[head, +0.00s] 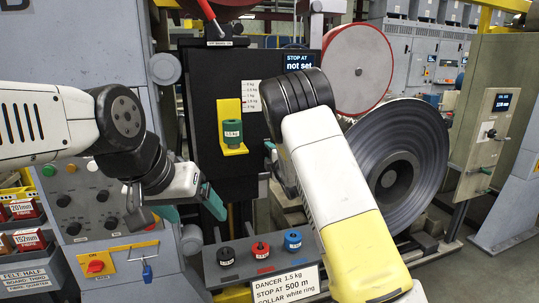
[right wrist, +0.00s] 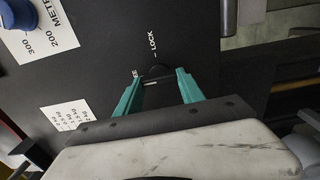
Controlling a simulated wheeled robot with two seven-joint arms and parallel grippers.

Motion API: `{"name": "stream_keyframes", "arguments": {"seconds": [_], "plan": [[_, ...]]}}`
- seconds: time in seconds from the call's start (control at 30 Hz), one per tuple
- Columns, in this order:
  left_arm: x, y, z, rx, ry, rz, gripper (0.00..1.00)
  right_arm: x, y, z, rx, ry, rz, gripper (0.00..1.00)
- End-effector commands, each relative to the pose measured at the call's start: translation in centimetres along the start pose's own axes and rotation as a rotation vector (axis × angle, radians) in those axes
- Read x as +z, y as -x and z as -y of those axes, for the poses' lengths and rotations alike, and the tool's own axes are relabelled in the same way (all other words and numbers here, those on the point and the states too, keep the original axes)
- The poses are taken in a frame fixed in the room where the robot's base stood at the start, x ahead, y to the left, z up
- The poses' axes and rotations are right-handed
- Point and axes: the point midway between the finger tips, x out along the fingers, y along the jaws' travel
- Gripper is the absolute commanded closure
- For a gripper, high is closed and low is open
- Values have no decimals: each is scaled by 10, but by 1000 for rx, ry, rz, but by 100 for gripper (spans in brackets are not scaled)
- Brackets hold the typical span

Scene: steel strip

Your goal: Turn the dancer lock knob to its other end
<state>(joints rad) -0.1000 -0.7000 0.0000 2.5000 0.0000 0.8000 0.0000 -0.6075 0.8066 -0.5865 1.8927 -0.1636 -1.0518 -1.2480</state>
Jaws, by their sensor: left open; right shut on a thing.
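The dancer lock knob (right wrist: 157,71) is a small dark knob on a black panel in the right wrist view. A label reading LOCK (right wrist: 153,43) is printed beyond it, and a partly covered label (right wrist: 135,74) is at its left. A short white mark shows near the knob; I cannot tell exactly where its pointer aims. My right gripper (right wrist: 158,76) has its teal fingers on either side of the knob, shut on it. In the head view my right arm hides the knob. My left gripper (head: 190,208) is open and empty, in front of the machine.
Black, red and blue knob-like weights (head: 260,250) stand on a grey shelf below. A green weight (head: 232,133) sits on a yellow bracket. A large steel coil (head: 398,150) is at the right. A control box with buttons (head: 85,200) is at the left.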

Motion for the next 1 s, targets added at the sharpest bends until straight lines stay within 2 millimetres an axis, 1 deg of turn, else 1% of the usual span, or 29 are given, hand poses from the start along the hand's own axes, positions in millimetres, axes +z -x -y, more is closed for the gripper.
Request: {"name": "stream_keyframes", "arguments": {"seconds": [0.2,0.23,0.3,0.33,0.67,0.77,1.0], "plan": [[0,0,0,0,0,0,20,0,0,1,-3,2,-1,95],[0,0,0,0,0,0,20,0,0,1,-3,2,-1,51],[0,0,0,0,0,0,20,0,0,1,-3,2,-1,37],[0,0,0,0,0,0,20,0,0,1,-3,2,-1,33],[0,0,0,0,0,0,20,0,2,0,-1,0,0,33],[0,0,0,0,0,0,20,0,11,0,-1,0,0,33],[0,0,0,0,0,0,20,0,52,1,-3,-1,1,33]]}}
